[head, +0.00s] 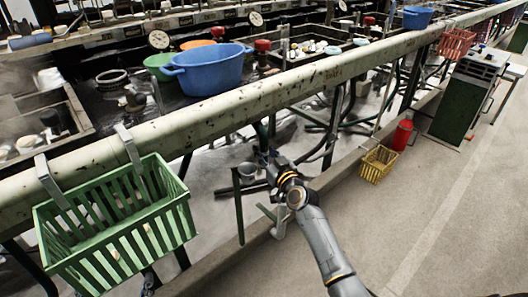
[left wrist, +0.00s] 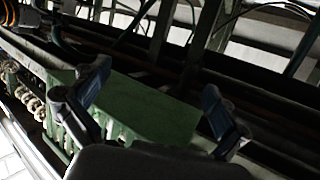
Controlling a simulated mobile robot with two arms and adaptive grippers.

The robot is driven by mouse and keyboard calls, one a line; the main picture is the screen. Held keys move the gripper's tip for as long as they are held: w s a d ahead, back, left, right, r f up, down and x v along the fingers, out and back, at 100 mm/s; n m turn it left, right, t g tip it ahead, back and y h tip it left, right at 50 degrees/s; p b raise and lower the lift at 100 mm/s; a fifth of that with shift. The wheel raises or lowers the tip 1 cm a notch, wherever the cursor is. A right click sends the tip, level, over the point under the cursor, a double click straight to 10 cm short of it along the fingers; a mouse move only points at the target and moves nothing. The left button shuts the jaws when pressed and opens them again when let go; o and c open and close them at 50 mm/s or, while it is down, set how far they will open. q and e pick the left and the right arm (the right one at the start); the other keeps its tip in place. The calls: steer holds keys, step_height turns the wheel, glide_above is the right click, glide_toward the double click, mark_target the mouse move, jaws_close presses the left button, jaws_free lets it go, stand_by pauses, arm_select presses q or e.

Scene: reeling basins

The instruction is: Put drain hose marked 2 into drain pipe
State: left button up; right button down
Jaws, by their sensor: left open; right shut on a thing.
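My right gripper (head: 266,156) is shut on a thin dark hose (head: 261,133), which hangs below the long pale rail. No mark on the hose is readable. A grey cup-like pipe mouth (head: 247,169), which looks like the drain pipe, stands just left of and slightly below the right gripper. I cannot tell whether the hose end touches it. My left gripper (left wrist: 158,100) is open in the left wrist view, with a green surface, probably the green basket's, seen between its fingers. In the head view only a dark bit shows below the green basket.
The green basket (head: 118,228) hangs on the rail (head: 215,101) at front left. Blue basin (head: 208,72) stands behind the rail. A yellow basket (head: 378,164) and a red bucket (head: 402,135) are on the floor at right. Dark frame legs crowd the space under the rail. Open floor lies front right.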

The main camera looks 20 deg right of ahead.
arm_select(q)
steer(key=shift+w+d+r+t+h+b, duration=0.2)
steer(key=shift+r+t, duration=0.2)
steer(key=shift+r, duration=0.15)
steer(key=shift+w+d+r+t+h+b, duration=0.1)
steer(key=shift+d+r+t, duration=0.05)
steer(key=shift+r+t, duration=0.3)
steer(key=shift+w+d+r+t+h+b, duration=0.1)
steer(key=shift+d+r+t+b, duration=0.1)
steer(key=shift+r+t, duration=0.3)
arm_select(e)
steer(key=shift+f, duration=0.45)
arm_select(q)
steer(key=shift+w+r+h, duration=0.1)
steer(key=shift+r+h, duration=0.2)
steer(key=shift+r, duration=0.25)
steer(key=shift+r, duration=0.1)
